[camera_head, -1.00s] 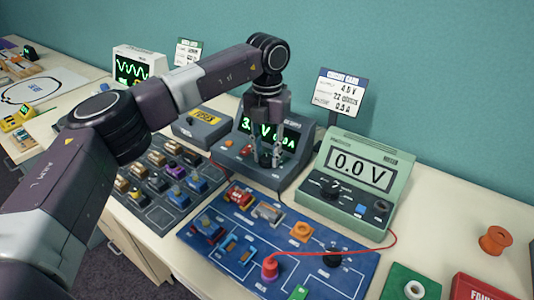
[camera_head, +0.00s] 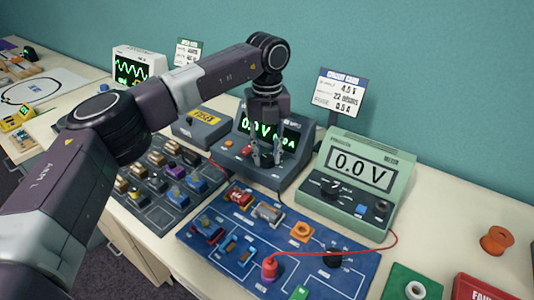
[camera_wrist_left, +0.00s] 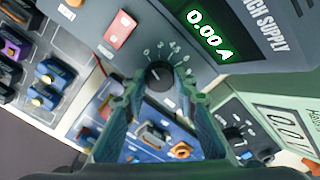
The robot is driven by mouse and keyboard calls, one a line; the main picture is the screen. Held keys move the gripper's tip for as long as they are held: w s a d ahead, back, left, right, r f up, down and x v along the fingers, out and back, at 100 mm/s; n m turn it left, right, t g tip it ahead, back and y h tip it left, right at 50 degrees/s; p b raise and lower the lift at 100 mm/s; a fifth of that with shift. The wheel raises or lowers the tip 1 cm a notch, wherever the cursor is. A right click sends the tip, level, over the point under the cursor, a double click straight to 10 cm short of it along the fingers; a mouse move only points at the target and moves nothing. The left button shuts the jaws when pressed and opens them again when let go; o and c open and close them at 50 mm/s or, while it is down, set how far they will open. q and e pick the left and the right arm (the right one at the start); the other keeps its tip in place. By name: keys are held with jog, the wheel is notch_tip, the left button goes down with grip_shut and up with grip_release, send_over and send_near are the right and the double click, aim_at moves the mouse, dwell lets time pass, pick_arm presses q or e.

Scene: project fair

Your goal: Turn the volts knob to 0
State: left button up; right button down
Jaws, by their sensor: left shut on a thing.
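The bench supply (camera_head: 290,178) is a dark grey box at the back of the table, with a green display (camera_head: 255,127). The display reads about 0.0 V, partly hidden by my wrist; the wrist view shows 0.00 A on it (camera_wrist_left: 209,35). The volts knob (camera_wrist_left: 159,74) is round and black, with printed numbers around its upper side. My left gripper (camera_head: 266,160) points down at the supply's front panel and is shut on the knob, one finger on each side. The gripper mostly hides the knob in the head view.
The green meter (camera_head: 378,158) reading 0.0 V stands close to the right of the supply. A blue circuit board (camera_head: 215,262) with a red lead lies in front. A dark parts tray (camera_head: 158,218) is on the left, below my arm.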

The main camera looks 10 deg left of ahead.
aim_at(267, 158)
pick_arm(q)
jog(key=shift+r, duration=0.1)
dwell(0.3)
jog(key=o, duration=1.2)
jog(key=shift+c, duration=0.2)
notch_tip(267, 158, up, 12)
